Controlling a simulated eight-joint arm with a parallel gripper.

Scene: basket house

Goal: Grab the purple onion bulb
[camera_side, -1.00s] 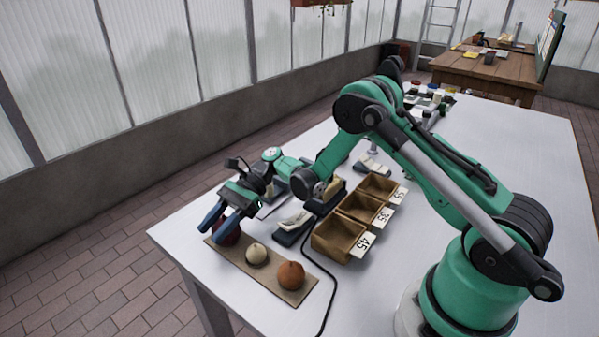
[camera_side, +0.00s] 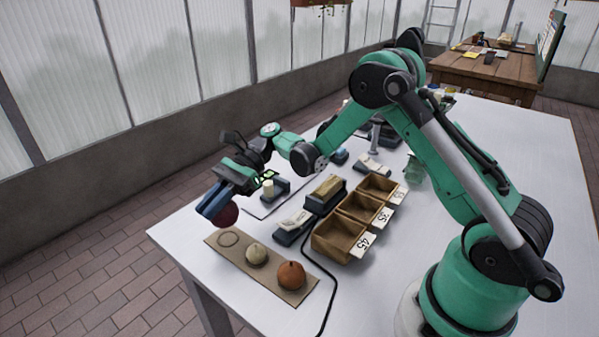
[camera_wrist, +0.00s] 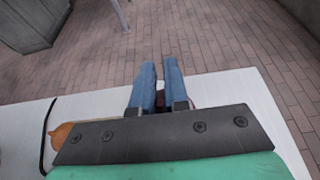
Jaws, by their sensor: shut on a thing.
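The purple onion bulb (camera_side: 227,215) is round and dark red-purple. My gripper (camera_side: 213,203) is shut on it and holds it in the air above the far left end of the cardboard strip (camera_side: 276,278). In the wrist view the blue fingers of my gripper (camera_wrist: 159,88) lie close together, and only a small dark red patch of the onion (camera_wrist: 160,99) shows between them. A drawn circle is bare on the strip, below and beside the onion.
Several open cardboard boxes (camera_side: 318,256) with number cards stand right of the strip. Small devices (camera_side: 293,226) and a black cable (camera_side: 335,290) lie between them. The table's left edge (camera_side: 168,248) is close to the strip. The front right of the white table is clear.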

